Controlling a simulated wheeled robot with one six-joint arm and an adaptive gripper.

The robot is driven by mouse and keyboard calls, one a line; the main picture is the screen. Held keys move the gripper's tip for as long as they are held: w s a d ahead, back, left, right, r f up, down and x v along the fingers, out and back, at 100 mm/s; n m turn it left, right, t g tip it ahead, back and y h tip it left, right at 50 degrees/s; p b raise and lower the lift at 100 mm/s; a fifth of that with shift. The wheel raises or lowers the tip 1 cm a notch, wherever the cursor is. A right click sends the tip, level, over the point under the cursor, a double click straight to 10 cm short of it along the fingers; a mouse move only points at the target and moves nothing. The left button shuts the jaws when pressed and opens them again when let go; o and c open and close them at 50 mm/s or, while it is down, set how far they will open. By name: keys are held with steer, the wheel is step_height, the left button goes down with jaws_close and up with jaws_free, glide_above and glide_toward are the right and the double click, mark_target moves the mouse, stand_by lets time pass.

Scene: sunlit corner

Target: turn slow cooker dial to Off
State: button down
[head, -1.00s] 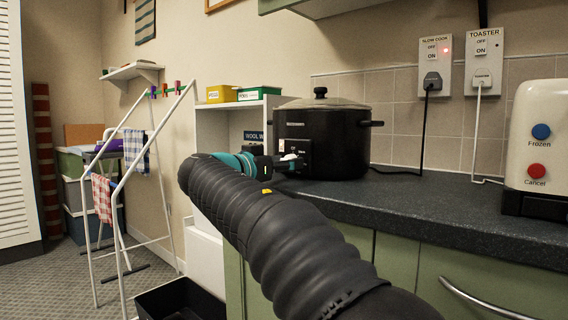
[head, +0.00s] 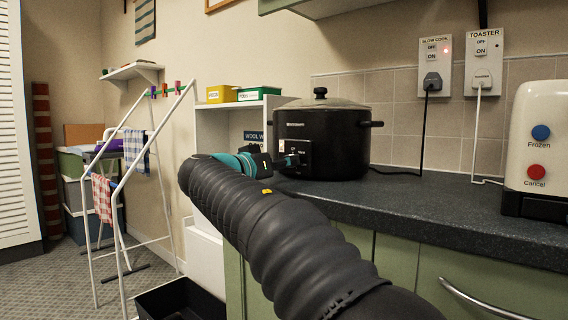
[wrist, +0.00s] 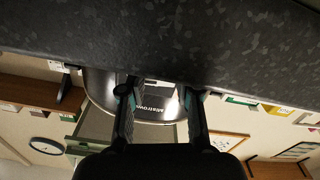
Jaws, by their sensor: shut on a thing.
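The slow cooker (head: 330,135) is black with a lid and stands on the dark worktop. Its control panel (head: 304,150) faces my gripper. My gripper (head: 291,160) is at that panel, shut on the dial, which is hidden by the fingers. In the wrist view, which is upside down, the two fingers (wrist: 160,92) reach to the cooker's front (wrist: 155,100), with lettering showing between them. The dial's setting cannot be read.
The worktop (head: 430,205) is clear between the cooker and a cream toaster (head: 545,130) at right. The cooker's cable (head: 424,130) hangs from a wall socket. A white drying rack (head: 125,170) stands at left.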

steer(key=n+p, duration=0.1)
steer(key=n, duration=0.3)
steer(key=shift+r+n, duration=0.15)
steer(key=shift+n, duration=0.25)
steer(key=n+p, duration=0.2)
steer(key=n, duration=0.1)
steer(key=shift+r+n, duration=0.1)
steer(key=shift+n, duration=0.2)
steer(key=n+p, duration=0.3)
steer(key=n, duration=0.2)
steer(key=shift+n+p, duration=1.05)
steer(key=shift+n, duration=0.55)
steer(key=c, duration=0.8)
jaws_free()
